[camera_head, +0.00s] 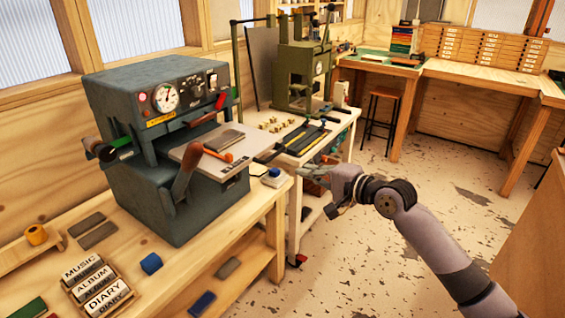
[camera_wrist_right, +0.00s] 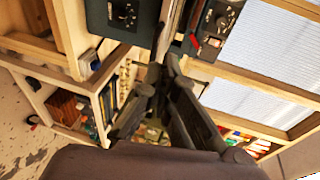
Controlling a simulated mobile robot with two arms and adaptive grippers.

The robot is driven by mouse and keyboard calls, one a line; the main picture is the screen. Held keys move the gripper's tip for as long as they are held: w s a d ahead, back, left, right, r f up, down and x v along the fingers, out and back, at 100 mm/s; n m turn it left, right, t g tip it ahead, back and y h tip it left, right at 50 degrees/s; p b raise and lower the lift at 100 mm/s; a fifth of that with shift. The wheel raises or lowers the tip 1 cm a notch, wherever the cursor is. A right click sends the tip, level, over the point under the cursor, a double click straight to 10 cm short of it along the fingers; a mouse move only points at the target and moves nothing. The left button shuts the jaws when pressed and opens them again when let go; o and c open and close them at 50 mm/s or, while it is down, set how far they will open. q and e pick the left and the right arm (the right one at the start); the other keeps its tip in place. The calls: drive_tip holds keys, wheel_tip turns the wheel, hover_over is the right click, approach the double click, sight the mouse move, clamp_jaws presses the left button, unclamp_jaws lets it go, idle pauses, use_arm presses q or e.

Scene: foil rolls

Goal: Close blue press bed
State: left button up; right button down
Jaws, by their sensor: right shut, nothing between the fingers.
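The blue-grey press (camera_head: 158,140) stands on the left wooden bench, with a round dial, switches and a red button on its front. Its bed (camera_head: 190,153) is a pale flat plate that sticks out from the opening toward the right. A grey block (camera_head: 224,139) lies on the plate, and an orange-tipped handle (camera_head: 218,154) lies across it. My left gripper is not in view.
A second bench with a green press (camera_head: 301,75) stands behind my right gripper. The floor (camera_head: 350,250) at right is open.

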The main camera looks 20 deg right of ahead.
sight(266, 160)
drive_tip(key=p+x, duration=0.2)
drive_tip(key=x, duration=0.9)
drive_tip(key=shift+w+a, duration=0.2)
drive_tip(key=shift+w, duration=0.15)
drive_tip(key=shift+w+a+f, duration=0.15)
drive_tip(key=shift+w+a, duration=0.05)
drive_tip(key=shift+w, duration=0.2)
drive_tip(key=shift+w+a, duration=0.1)
